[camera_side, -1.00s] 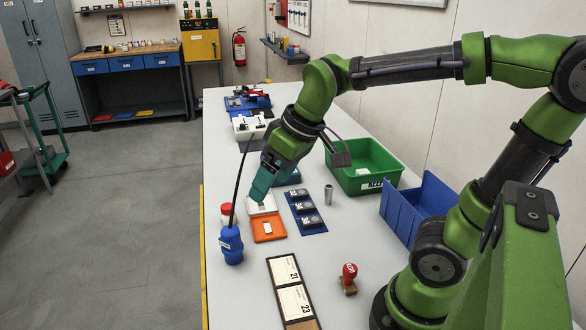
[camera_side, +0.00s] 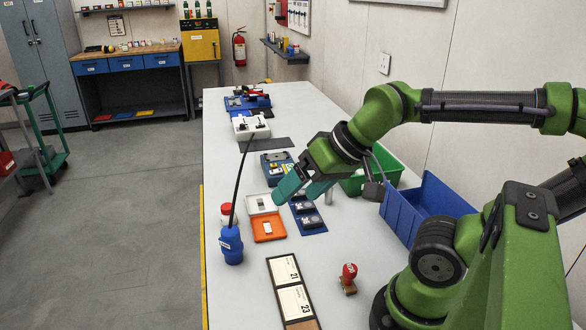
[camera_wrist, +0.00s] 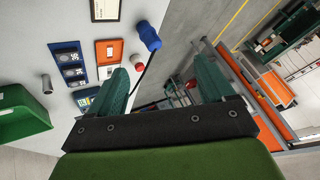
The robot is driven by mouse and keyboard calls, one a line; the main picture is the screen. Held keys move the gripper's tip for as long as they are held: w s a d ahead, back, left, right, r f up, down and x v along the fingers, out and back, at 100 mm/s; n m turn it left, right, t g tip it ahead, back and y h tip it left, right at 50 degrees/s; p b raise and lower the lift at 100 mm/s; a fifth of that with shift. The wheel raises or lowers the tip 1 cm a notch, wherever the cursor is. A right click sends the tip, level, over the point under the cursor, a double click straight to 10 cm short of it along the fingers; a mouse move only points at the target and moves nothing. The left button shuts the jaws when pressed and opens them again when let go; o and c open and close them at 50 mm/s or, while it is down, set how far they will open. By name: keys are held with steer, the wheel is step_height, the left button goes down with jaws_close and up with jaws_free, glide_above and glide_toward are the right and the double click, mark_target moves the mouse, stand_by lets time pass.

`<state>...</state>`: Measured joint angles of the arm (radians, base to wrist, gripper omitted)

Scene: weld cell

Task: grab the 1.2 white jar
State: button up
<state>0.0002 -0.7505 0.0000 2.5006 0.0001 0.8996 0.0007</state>
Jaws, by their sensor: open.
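A small white jar with a red lid (camera_side: 227,212) stands on the bench near its left edge, partly behind a blue bottle (camera_side: 231,245). No "1.2" marking can be read on it. In the wrist view its red lid (camera_wrist: 138,61) shows between my two fingers, beyond their tips. My gripper (camera_side: 303,190) is open and empty. In the side view it is tilted down to the left, over the dark blue tray, to the right of the jar and apart from it. Its teal fingers also show in the wrist view (camera_wrist: 162,66).
An orange case with a white lid (camera_side: 268,229) lies right of the jar. The dark blue tray (camera_side: 310,229) holds black labelled pieces. A green bin (camera_side: 352,186), blue bin (camera_side: 438,192) and red-topped stamp (camera_side: 349,277) stand right. A black rod rises by the blue bottle.

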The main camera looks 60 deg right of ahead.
steer(key=shift+c, duration=0.2)
steer(key=shift+c, duration=0.5)
steer(key=shift+f, duration=0.1)
steer(key=n+g+h, duration=0.2)
steer(key=n+g, duration=0.1)
steer(key=g, duration=0.4)
glide_above(228, 206)
step_height(228, 206, down, 6)
step_height(228, 206, down, 16)
steer(key=shift+f, duration=0.25)
